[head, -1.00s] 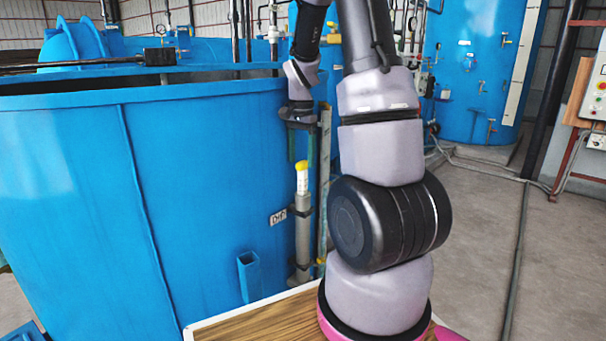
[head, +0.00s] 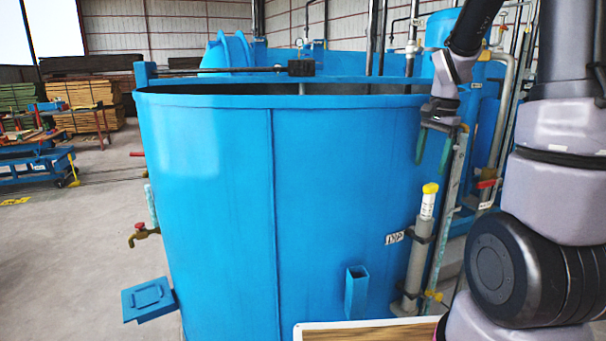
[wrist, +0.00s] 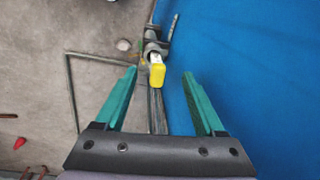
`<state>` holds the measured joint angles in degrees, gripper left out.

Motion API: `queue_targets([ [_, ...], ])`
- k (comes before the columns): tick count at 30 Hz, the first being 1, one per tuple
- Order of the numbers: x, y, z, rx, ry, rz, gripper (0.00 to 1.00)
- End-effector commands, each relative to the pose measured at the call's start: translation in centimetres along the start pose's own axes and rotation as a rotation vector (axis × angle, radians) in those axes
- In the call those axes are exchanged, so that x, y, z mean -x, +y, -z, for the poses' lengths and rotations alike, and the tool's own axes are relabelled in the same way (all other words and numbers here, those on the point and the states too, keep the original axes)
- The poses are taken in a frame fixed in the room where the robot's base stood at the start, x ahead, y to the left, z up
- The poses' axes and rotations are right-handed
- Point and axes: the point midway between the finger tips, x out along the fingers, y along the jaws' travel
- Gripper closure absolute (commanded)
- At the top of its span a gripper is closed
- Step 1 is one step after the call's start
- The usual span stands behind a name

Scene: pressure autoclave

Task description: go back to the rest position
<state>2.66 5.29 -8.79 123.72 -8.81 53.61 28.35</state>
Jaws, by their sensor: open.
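My gripper (head: 432,148) hangs fingers-down at the right side of the big blue tank (head: 210,200), above a yellow-capped grey tube (head: 420,240) fixed upright to the tank's side. In the wrist view my gripper (wrist: 158,95) is open, with its two green fingers well apart and nothing between them. The yellow cap (wrist: 157,75) shows beyond the fingertips, apart from them. My arm runs down the right edge of the head view.
The tank wall (wrist: 250,70) fills the right of the wrist view, close to one finger. A pipe with a red handle (head: 487,184) stands right of the gripper. A tap (head: 143,234) sticks out at the tank's left. Open floor (head: 80,250) lies further left.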

Motion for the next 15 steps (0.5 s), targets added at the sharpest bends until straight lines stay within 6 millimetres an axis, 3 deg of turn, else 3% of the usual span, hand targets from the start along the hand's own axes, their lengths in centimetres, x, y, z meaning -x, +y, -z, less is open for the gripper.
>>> queue_targets([
  [1, 2.0, 0.1, -1.3, 0.039, 0.016, 0.044, 0.29],
  [6, 7.4, 1.1, -5.8, 0.197, 0.072, 0.173, 0.29],
  [15, 13.8, 4.7, -13.8, 0.476, 0.213, 0.362, 0.29],
])
